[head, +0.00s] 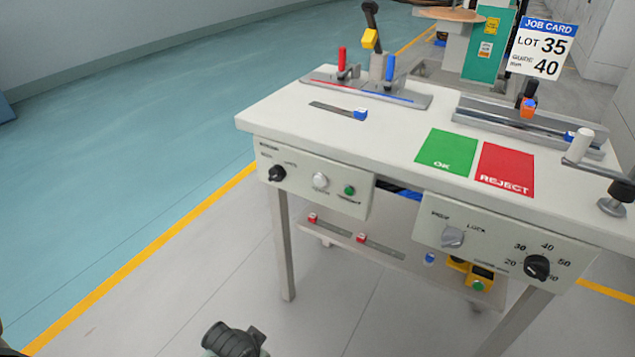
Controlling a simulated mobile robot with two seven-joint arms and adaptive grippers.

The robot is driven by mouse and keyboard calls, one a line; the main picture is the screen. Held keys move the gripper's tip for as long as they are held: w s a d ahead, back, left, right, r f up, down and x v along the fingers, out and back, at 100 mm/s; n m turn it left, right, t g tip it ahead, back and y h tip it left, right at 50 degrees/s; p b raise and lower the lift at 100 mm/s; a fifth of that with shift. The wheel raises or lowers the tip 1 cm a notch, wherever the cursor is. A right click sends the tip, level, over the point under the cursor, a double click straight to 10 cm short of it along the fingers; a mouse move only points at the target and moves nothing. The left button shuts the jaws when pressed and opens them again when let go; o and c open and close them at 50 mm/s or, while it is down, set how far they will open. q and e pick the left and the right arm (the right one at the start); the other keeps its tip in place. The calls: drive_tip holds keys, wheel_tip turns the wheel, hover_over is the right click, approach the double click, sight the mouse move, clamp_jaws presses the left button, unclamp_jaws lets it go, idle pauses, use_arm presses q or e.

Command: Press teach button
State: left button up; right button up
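A white bench has two control panels on its front. The left panel (310,200) carries a black rotary knob (277,173), a pale round button or knob (320,181) and a small green button (349,190). The right panel (490,252) carries a grey knob (452,237) and a black dial (537,267) marked with numbers. A yellow box with a green button (478,286) sits low under the bench. The small labels are too blurred to tell which button is the teach button. Neither gripper's fingers show. A dark grey part at the bottom edge seems to be mine, apart from the panels.
The bench top (390,130) holds a fixture with red and blue levers (388,72), a green OK mat (447,152), a red REJECT mat (505,169) and a metal rail (500,115). A job card (542,48) reads lot 35, guide 40. Floor to the left is clear.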

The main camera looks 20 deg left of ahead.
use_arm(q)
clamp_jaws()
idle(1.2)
